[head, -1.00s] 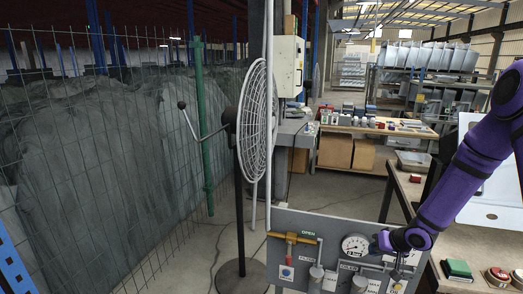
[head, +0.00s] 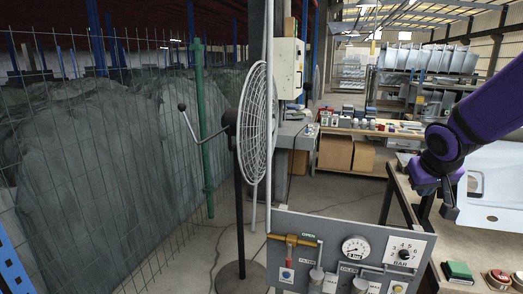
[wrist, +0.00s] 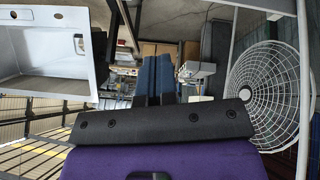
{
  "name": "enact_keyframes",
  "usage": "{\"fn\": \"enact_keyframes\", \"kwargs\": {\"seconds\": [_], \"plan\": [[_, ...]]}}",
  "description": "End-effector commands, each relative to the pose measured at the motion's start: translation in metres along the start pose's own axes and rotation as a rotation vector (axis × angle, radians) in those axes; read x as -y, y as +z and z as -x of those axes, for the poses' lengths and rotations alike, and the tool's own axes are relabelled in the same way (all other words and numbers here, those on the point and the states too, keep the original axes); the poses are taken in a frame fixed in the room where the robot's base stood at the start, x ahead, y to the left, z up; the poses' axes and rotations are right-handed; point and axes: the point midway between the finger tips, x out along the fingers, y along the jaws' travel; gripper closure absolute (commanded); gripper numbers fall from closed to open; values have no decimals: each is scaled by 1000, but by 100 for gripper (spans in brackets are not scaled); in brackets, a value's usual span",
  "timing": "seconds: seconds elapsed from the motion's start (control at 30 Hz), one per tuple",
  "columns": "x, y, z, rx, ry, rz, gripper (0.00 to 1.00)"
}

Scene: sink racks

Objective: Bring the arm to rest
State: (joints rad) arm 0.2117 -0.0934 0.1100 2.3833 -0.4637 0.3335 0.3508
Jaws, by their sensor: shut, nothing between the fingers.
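My purple arm comes in from the right edge in the head view. My gripper (head: 449,203) hangs at its end, above and to the right of the grey valve panel (head: 312,222), clear of it. In the wrist view the dark fingers (wrist: 155,80) lie together in the middle, with nothing between them. The panel carries a brass valve with an orange-brown handle (head: 292,240), a round pressure gauge (head: 355,248) and a white BAR dial with a black knob (head: 405,254).
A white sink (head: 494,190) stands behind my gripper at the right, also in the wrist view (wrist: 45,50). A green block (head: 458,270) and a red button (head: 498,277) sit on the bench at the lower right. A caged fan (head: 258,125) stands left of centre. Floor shows beyond the panel.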

Motion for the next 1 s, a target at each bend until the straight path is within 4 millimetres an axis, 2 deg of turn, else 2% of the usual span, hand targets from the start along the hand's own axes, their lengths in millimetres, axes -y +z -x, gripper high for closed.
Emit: {"fn": "enact_keyframes", "kwargs": {"seconds": [0.03, 0.2, 0.4, 0.6, 0.8, 1.0], "plan": [[0, 5, 20, -4, 6, -3, 100], [3, 29, 72, 13, 4, -17, 100], [10, 67, 126, 35, -40, -26, 100], [20, 110, 171, 54, -121, -20, 100], [28, 140, 195, 68, -191, -7, 100], [30, 148, 201, 74, -212, -1, 100]]}}
